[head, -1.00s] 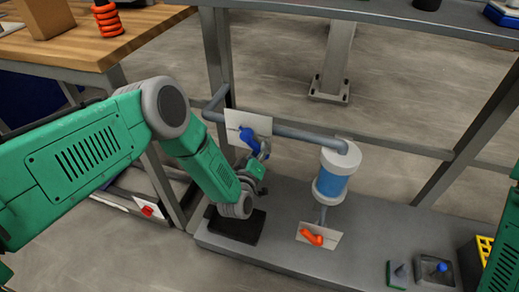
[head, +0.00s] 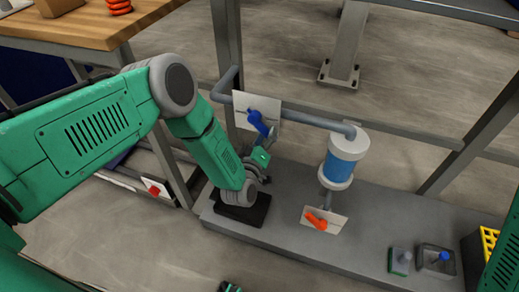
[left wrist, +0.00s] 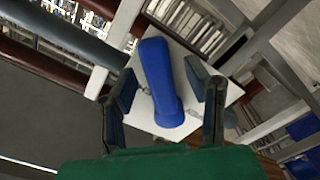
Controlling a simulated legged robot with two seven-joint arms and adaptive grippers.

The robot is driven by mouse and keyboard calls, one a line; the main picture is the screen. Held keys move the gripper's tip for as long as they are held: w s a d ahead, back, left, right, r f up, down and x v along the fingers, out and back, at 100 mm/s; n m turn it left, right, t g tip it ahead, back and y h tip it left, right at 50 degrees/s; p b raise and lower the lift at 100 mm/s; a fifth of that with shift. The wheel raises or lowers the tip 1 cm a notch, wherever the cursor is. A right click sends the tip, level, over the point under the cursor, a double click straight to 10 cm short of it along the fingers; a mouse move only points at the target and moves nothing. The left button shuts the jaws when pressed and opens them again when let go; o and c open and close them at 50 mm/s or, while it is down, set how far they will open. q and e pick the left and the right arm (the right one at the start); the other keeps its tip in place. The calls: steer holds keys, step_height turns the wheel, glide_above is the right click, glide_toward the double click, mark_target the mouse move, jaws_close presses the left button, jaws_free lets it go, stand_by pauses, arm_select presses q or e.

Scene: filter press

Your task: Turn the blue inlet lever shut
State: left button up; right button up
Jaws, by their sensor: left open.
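The blue inlet lever (head: 257,122) is on a white plate (head: 243,103) at the left end of the grey pipe. It slants down and to the right in the head view. My left gripper (head: 264,163) is just below the lever's lower end. In the left wrist view the blue lever (left wrist: 160,82) appears between the two spread fingers of my left gripper (left wrist: 166,92), with the white plate behind it. The fingers are open, with visible gaps on both sides of the lever.
A blue and white filter housing (head: 344,160) stands right of the lever on the pipe (head: 290,118). An orange lever (head: 317,222) is below it on another plate. A grey bench (head: 290,225) lies underneath, with small items and a yellow crate (head: 489,240) at right.

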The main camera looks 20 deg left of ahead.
arm_select(q)
steer(key=s, duration=1)
steer(key=shift+s+a, duration=0.15)
steer(key=shift+s, duration=0.1)
